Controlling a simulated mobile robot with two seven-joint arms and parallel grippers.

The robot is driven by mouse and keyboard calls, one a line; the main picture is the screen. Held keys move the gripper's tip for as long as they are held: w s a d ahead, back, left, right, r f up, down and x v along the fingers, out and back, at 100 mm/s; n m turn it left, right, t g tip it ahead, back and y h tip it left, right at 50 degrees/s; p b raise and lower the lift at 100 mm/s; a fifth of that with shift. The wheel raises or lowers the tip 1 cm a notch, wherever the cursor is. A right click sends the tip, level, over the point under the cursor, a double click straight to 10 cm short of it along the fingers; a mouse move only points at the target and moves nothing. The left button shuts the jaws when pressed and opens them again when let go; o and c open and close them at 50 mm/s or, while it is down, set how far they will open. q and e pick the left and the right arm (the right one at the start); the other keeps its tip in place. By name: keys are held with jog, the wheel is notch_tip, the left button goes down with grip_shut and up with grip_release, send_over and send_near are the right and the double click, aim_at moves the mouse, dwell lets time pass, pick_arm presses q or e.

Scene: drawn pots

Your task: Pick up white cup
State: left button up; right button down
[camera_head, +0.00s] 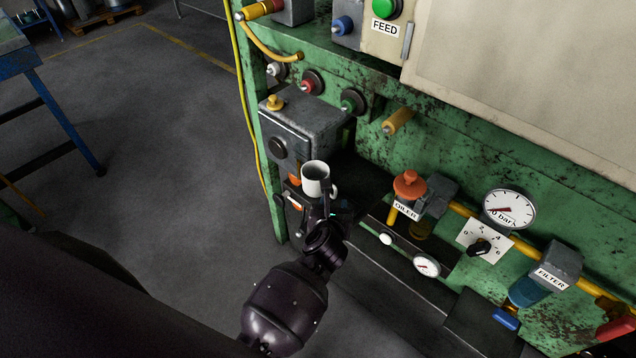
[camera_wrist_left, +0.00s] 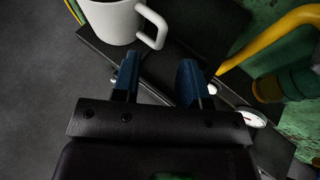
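The white cup (camera_head: 315,177) stands upright on the dark ledge of the green machine, below a grey box. It also shows at the top of the left wrist view (camera_wrist_left: 110,20), with its handle (camera_wrist_left: 155,25) towards the right. My left gripper (camera_wrist_left: 158,75) is open and empty, its two blue-tipped fingers apart, just short of the cup and its handle. In the head view the left gripper (camera_head: 326,195) is in front of the cup and hides part of its lower side. My right gripper is not in view.
On the machine to the right are an orange-topped oiler (camera_head: 409,185), a pressure gauge (camera_head: 509,208) and a blue filter (camera_head: 528,291). A grey box (camera_head: 305,125) is behind the cup. A yellow hose (camera_head: 243,100) runs down the left edge. The floor at left is open.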

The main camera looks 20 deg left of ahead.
aim_at(335, 196)
pick_arm(q)
jog(key=shift+b+x, duration=0.3)
jog(key=shift+x, duration=1.95)
jog(key=shift+c, duration=0.3)
grip_shut()
